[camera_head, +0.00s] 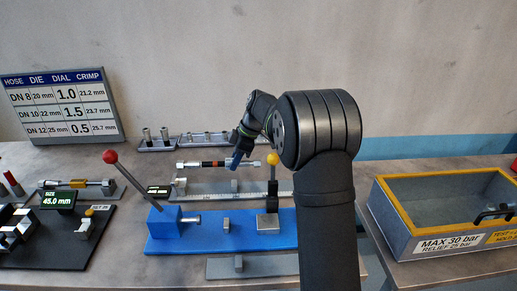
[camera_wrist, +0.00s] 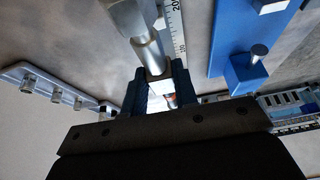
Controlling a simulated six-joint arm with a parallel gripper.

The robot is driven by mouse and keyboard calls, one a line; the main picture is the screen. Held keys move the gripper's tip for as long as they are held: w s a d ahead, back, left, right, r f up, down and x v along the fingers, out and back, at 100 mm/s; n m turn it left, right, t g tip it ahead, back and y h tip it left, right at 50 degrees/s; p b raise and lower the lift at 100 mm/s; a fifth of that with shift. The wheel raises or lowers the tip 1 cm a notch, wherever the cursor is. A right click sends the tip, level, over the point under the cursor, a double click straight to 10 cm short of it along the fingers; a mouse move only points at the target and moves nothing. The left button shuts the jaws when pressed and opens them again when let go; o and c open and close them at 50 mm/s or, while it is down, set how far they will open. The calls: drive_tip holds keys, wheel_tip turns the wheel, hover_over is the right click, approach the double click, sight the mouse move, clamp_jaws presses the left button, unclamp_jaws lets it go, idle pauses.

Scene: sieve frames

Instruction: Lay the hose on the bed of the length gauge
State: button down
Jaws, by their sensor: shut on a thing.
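The hose (camera_head: 206,164) has a short black middle with a red-orange band and silver end fittings. My gripper (camera_head: 234,161) is shut on it right of its middle. It lies level across the picture at the length gauge (camera_head: 215,188), a grey bed with a white ruler strip and a small dark display (camera_head: 158,191). I cannot tell whether the hose touches the bed. In the wrist view a silver fitting (camera_wrist: 150,52) runs up from between my fingers (camera_wrist: 159,92), beside the ruler (camera_wrist: 175,28). The fingers hide part of the hose.
A blue fixture (camera_head: 220,243) with a red-knobbed lever (camera_head: 110,157) stands in front of the gauge. Behind is a rack of fittings (camera_head: 155,144). A grey-yellow tank (camera_head: 440,215) is at right.

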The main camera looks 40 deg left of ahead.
sight(233, 183)
drive_tip(key=shift+s+a+f, duration=0.45)
drive_tip(key=shift+a+f, duration=0.1)
drive_tip(key=shift+f, duration=2.4)
drive_tip(key=shift+f, duration=0.4)
drive_tip(key=c, duration=1.1)
unclamp_jaws()
drive_tip(key=shift+f, duration=0.1)
drive_tip(key=shift+o, duration=0.2)
drive_tip(key=v, duration=1.7)
drive_tip(key=shift+w+d+r, duration=0.15)
drive_tip(key=shift+d+r, duration=0.05)
drive_tip(key=shift+f, duration=0.1)
